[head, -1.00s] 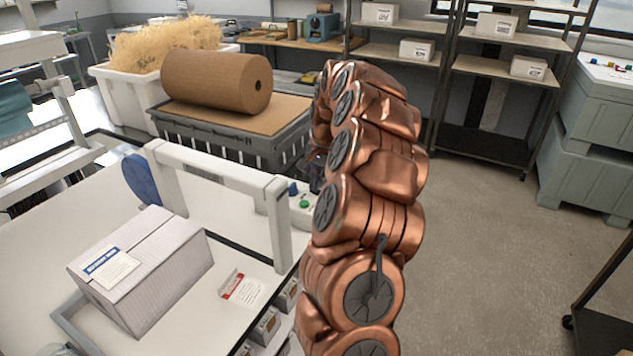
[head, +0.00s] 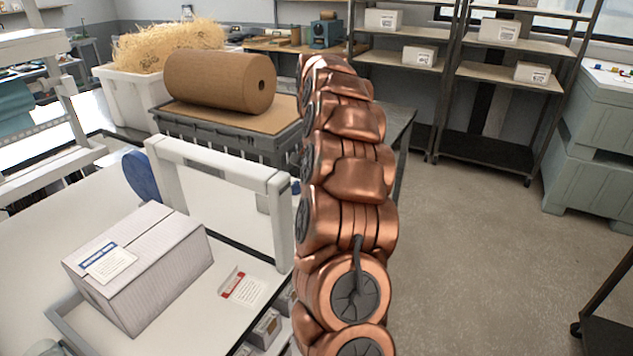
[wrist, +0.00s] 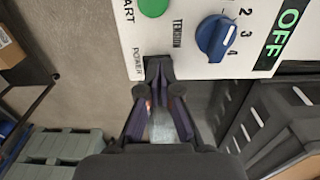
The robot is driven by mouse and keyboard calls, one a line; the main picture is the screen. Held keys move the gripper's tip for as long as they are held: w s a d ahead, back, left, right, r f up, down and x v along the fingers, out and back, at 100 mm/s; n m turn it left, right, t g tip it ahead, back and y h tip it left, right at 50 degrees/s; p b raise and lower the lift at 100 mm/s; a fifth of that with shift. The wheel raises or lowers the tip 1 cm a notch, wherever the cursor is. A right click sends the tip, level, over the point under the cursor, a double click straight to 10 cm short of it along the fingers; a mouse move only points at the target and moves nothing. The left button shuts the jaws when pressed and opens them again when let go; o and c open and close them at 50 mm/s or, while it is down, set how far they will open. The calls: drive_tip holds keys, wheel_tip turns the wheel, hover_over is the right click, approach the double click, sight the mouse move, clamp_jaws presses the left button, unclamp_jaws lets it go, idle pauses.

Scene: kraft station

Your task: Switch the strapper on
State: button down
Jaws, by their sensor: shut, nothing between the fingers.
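The strapper shows in the head view as a white arch (head: 222,163) over a white table. Its control panel is mostly hidden behind my copper arm there. In the wrist view the white panel (wrist: 180,38) carries a green START button (wrist: 153,6), a blue TENSION knob (wrist: 215,36) and a dark display (wrist: 288,32) reading OFF in green. My gripper (wrist: 159,70) is shut and empty, its tips at the panel's edge beside the POWER label (wrist: 138,64). The tips cover that spot, so any switch there is hidden. I cannot tell whether they touch the panel.
A white carton (head: 140,262) lies on the table left of the arch, with a red-and-white card (head: 240,287) near it. A kraft paper roll (head: 220,80) lies on a grey crate behind. Shelves stand at the back.

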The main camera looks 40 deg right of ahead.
drive_tip(key=shift+s+f+g, duration=0.3)
drive_tip(key=shift+s+f, duration=0.5)
drive_tip(key=shift+s, duration=0.15)
drive_tip(key=r, duration=0.1)
drive_tip(key=w+r, duration=0.1)
drive_tip(key=r, duration=0.3)
drive_tip(key=shift+w+r, duration=0.1)
drive_tip(key=shift+w, duration=0.15)
wheel_tip(320, 180, up, 10)
drive_tip(key=w+p, duration=0.2)
drive_tip(key=p, duration=0.2)
drive_tip(key=shift+w+a, duration=0.15)
drive_tip(key=shift+a, duration=0.15)
